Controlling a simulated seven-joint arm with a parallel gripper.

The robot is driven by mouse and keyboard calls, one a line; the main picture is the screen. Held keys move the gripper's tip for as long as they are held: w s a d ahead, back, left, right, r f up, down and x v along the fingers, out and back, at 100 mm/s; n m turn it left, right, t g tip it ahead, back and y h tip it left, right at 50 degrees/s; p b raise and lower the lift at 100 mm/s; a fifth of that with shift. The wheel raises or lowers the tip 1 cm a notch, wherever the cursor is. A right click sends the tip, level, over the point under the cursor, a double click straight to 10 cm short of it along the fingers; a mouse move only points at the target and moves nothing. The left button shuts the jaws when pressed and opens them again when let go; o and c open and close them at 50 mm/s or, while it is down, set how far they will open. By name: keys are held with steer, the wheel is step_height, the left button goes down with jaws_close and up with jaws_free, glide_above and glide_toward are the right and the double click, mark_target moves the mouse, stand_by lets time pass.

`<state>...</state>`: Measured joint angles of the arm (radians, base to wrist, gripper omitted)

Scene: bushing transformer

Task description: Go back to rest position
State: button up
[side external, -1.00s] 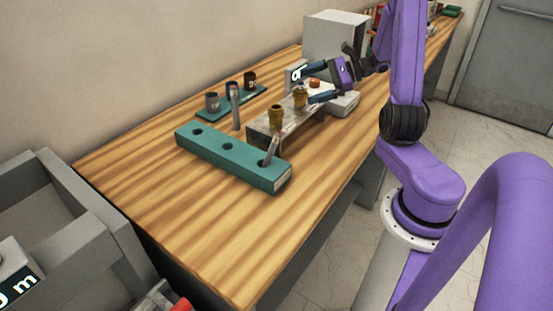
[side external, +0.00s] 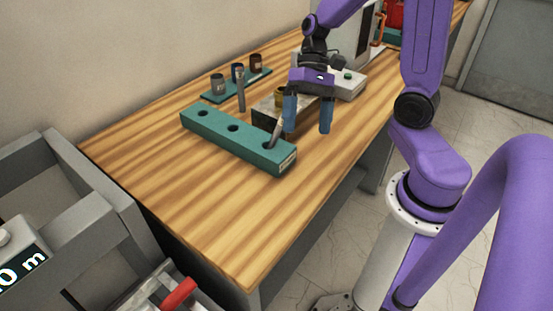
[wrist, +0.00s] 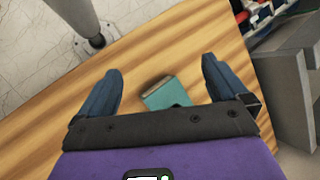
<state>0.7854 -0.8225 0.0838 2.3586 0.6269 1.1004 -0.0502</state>
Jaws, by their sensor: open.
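My gripper (side external: 308,128) is open, with its two blue fingers pointing down and apart. It hangs over the table near the right end of a teal block (side external: 215,128), and nothing shows between its fingers. In the wrist view the open fingers (wrist: 160,68) flank the end of the teal block (wrist: 166,94), which lies below them. A grey rod (side external: 275,136) stands tilted in the block's right hole.
A teal holder (side external: 222,97) with several dark cups stands at the back, with an upright rod (side external: 241,90) beside it. A white box with a green button (side external: 347,75) lies behind my gripper. The front of the wooden table (side external: 235,220) is clear. Grey shelving (side external: 75,215) stands at left.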

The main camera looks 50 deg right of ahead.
steer(key=s+a+n+t+h, duration=0.1)
steer(key=s+a+n+h, duration=0.1)
steer(key=s+n, duration=0.4)
steer(key=s+a+r+n+t+h, duration=0.1)
steer(key=s+n+t+h, duration=0.1)
steer(key=s+n, duration=0.4)
steer(key=shift+a+r+n+t+h, duration=0.25)
steer(key=shift+n+h, duration=0.65)
steer(key=shift+n, duration=1.2)
steer(key=shift+a+f, duration=0.1)
